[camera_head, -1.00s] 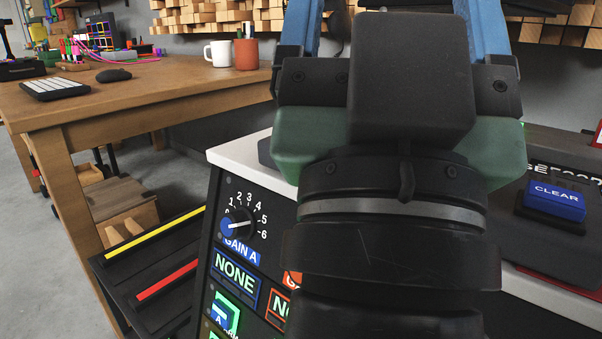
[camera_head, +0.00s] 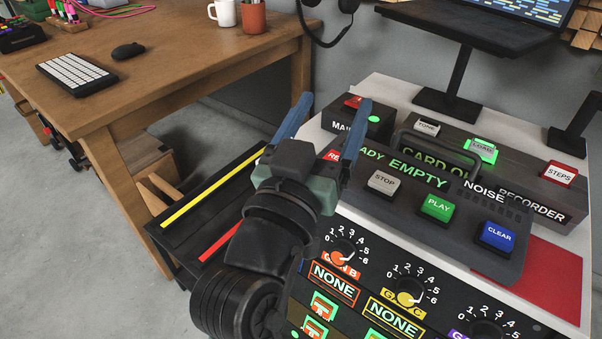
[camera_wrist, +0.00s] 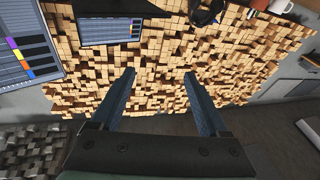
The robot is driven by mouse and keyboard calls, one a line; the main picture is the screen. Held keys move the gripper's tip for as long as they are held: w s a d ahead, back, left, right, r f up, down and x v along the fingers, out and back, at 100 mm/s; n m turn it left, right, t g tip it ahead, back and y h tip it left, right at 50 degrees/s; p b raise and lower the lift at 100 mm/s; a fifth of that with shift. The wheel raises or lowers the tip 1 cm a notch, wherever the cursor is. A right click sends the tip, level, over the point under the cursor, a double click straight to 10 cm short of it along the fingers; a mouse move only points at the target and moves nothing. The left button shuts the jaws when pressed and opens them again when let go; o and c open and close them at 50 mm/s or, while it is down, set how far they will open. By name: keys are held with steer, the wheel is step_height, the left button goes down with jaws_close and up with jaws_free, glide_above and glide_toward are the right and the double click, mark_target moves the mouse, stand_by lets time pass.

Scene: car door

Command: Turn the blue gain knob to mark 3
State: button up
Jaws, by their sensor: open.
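The blue gain knob is not visible now; my arm covers the left part of the black panel (camera_head: 347,314) where it sat earlier. The orange gain B knob (camera_head: 341,258) and the yellow gain C knob (camera_head: 407,299) show to the right of my arm. Each has a dial marked 0 to 6. My gripper (camera_head: 333,103) is open and empty, above the left side of the console, its fingers pointing up and away from the panel. In the wrist view, its two blue fingers (camera_wrist: 160,76) are spread with nothing between them.
A grey recorder box (camera_head: 450,232) with stop, play and clear buttons stands on the white console top (camera_head: 566,307). A wooden desk (camera_head: 185,60) with a keyboard, mouse and mugs is at left. A dark rack with yellow and red strips (camera_head: 205,215) lies between them.

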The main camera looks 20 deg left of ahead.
steer(key=s+a+f+n+g, duration=0.1)
steer(key=s+a+f+n, duration=0.25)
steer(key=f, duration=0.55)
steer(key=s+a+f+n+g+y, duration=0.15)
steer(key=s+f, duration=0.25)
steer(key=f, duration=0.4)
steer(key=s+a+f+n, duration=0.3)
steer(key=s+f, duration=0.1)
steer(key=f, duration=0.5)
steer(key=w, duration=1.2)
steer(key=shift+w, duration=0.35)
jaws_close()
